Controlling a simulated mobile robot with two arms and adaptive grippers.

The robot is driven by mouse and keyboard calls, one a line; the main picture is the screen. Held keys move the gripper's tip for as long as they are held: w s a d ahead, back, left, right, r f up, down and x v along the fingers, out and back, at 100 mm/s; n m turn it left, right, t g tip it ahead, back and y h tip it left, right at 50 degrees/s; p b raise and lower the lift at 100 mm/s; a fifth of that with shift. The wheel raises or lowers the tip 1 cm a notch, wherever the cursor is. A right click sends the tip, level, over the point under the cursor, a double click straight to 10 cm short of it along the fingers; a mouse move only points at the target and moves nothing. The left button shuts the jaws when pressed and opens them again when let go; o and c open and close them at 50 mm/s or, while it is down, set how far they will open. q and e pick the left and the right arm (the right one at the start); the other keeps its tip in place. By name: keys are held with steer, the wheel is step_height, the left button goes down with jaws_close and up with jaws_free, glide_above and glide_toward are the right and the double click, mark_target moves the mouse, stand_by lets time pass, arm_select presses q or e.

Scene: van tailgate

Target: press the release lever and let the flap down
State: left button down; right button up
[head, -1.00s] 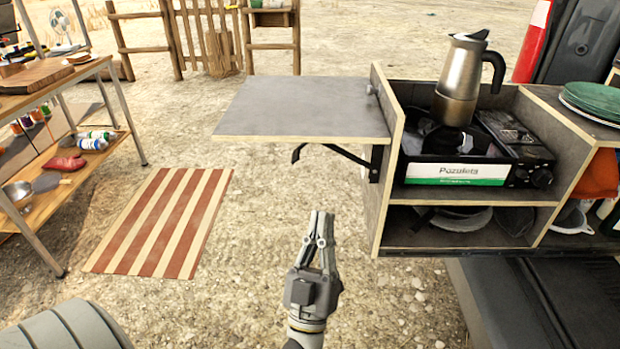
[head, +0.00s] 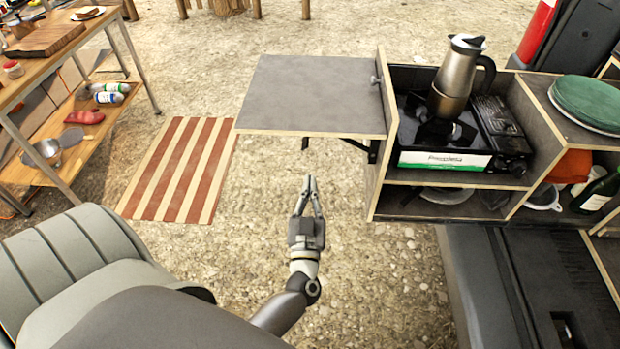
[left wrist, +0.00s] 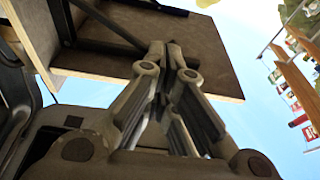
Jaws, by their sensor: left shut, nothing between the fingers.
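The grey flap (head: 310,95) is up and level, sticking out left from the side of the wooden kitchen box. A dark folding bracket (head: 360,147) shows under its front edge. The release lever (head: 305,144) is a small dark tip below that edge, mostly hidden by the flap. My left gripper (head: 309,182) is shut and empty, apart from the lever and in front of the flap in the head view. In the left wrist view, its fingertips (left wrist: 165,48) overlap the flap's underside (left wrist: 208,62), with a dark bracket bar (left wrist: 108,22) at upper left. My right gripper is not in view.
The kitchen box holds a stove (head: 445,160) with a metal pot (head: 459,72). Plates (head: 588,102) sit at right. A striped mat (head: 180,170) lies on the ground left of my gripper. A wooden table (head: 45,90) stands at far left. The gravel below the flap is clear.

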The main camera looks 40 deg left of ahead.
arm_select(q)
steer(key=x, duration=1)
steer(key=shift+w+r, duration=0.1)
stand_by(0.3)
